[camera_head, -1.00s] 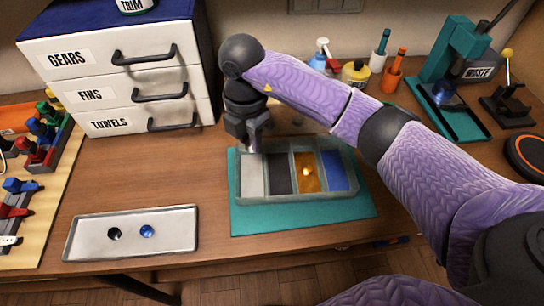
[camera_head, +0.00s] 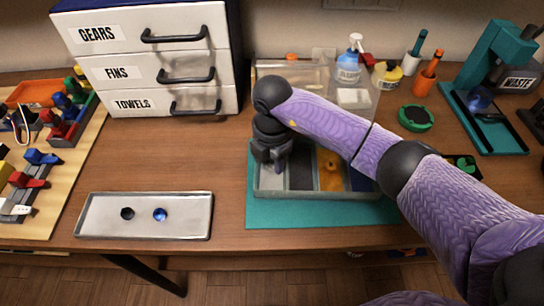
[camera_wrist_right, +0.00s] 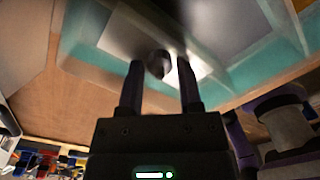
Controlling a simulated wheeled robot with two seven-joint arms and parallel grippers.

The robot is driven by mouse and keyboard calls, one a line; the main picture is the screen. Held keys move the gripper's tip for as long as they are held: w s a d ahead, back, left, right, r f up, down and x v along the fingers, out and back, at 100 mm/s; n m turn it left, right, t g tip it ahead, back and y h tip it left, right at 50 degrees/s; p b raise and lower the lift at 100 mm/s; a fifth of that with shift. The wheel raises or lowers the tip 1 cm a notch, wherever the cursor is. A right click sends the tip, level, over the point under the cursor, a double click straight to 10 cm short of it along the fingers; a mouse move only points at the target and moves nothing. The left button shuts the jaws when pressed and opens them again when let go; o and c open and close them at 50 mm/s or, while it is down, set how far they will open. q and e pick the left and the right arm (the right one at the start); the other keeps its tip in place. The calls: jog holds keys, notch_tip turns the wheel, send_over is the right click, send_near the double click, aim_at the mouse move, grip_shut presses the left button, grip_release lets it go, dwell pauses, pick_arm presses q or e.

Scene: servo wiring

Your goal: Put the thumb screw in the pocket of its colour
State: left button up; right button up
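A pocket tray (camera_head: 320,193) on a teal mat (camera_head: 300,214) has white, dark grey, gold and blue pockets. My right gripper (camera_head: 276,165) is over its left end, near the white and dark pockets. In the right wrist view the fingers (camera_wrist_right: 160,85) are apart. A round greyish thumb screw (camera_wrist_right: 158,65) shows beyond and between them, against the white pocket (camera_wrist_right: 125,38), apparently untouched. A gold screw (camera_head: 329,166) lies in the gold pocket. A black screw (camera_head: 127,214) and a blue screw (camera_head: 160,215) lie on a metal tray (camera_head: 185,229). My left gripper is out of view.
A drawer cabinet (camera_head: 140,60) stands behind at left, with a board of coloured parts (camera_head: 55,190) at the far left. Bottles, cups (camera_head: 423,83) and a teal press (camera_head: 497,55) stand at the back right. The wood between metal tray and mat is clear.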

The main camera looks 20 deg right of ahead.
jog(key=shift+r, duration=0.1)
notch_tip(320, 180, up, 12)
jog(key=p, duration=0.3)
jog(key=shift+r, duration=0.1)
